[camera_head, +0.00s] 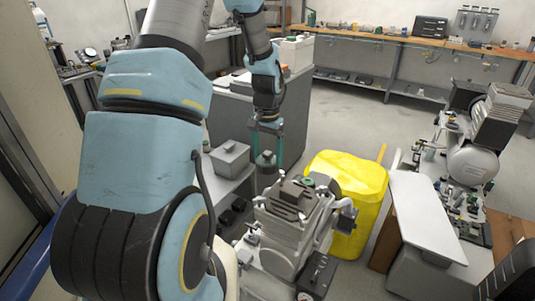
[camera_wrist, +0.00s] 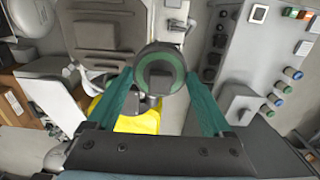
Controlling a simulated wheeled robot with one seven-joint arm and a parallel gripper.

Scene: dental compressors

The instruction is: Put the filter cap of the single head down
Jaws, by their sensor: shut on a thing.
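The filter cap (camera_wrist: 160,72) is a round, dark grey piece with a green ring on its face. My gripper (camera_wrist: 160,84) is shut on it, with one teal finger on either side. In the head view my gripper (camera_head: 267,148) points down and holds the cap (camera_head: 267,160) in the air, at the upper left of a grey compressor head (camera_head: 295,205). This head has a ribbed top and also shows in the wrist view (camera_wrist: 103,35), left of the cap. Whether this is the single head I cannot tell for certain.
A low grey bench with a grey box (camera_head: 230,156) stands left of the gripper. A yellow bin (camera_head: 348,185) stands behind the compressor. A white panel (camera_head: 425,215) and another compressor (camera_head: 472,165) are at the right. The floor farther back is clear.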

